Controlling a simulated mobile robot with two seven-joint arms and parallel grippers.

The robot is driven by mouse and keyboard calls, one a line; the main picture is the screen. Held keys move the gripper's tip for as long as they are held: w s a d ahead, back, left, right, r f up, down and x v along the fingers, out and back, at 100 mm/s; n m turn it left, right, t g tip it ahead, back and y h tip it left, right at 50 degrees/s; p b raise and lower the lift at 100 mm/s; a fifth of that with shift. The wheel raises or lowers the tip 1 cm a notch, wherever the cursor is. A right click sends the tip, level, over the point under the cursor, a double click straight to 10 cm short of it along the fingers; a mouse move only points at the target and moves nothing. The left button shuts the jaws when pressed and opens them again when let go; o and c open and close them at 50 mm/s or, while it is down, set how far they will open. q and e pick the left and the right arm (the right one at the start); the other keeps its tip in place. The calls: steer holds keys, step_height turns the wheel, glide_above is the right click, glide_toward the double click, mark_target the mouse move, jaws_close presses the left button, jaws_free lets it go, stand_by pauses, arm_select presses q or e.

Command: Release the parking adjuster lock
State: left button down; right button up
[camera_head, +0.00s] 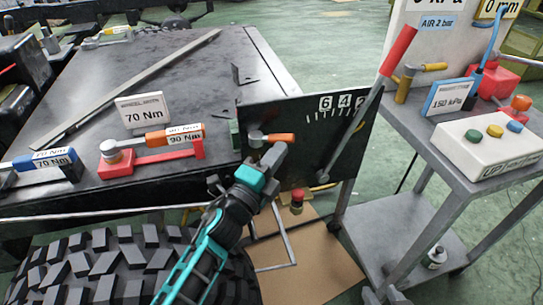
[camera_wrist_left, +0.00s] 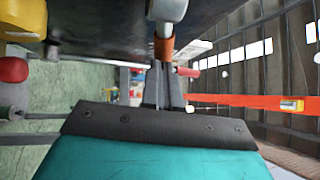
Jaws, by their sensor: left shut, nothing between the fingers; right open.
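A dark upright panel (camera_head: 300,120) carries a small orange-handled lever (camera_head: 279,138) with a metal pivot at its left end. I take this lever for the adjuster lock, but no label confirms it. My left gripper (camera_head: 274,157) is shut and empty, just below the lever's orange handle. In the left wrist view the orange handle (camera_wrist_left: 164,48) hangs just beyond the closed fingertips (camera_wrist_left: 166,72); I cannot tell whether they touch. A long lever with a red grip (camera_head: 398,50) slants across the panel's right side, beside a number scale (camera_head: 342,103). My right gripper is out of view.
A red knob on a yellow base (camera_head: 297,196) sits below the panel. A dark table (camera_head: 190,80) with torque wrenches (camera_head: 150,146) lies left, above a large tyre (camera_head: 130,265). A grey cart (camera_head: 440,165) with a button box (camera_head: 490,140) stands right.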

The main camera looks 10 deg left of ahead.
arm_select(q)
steer(key=shift+w+d+r, duration=0.15)
steer(key=shift+d+r, duration=0.05)
steer(key=shift+r, duration=0.05)
stand_by(0.5)
arm_select(e)
steer(key=shift+s, duration=0.1)
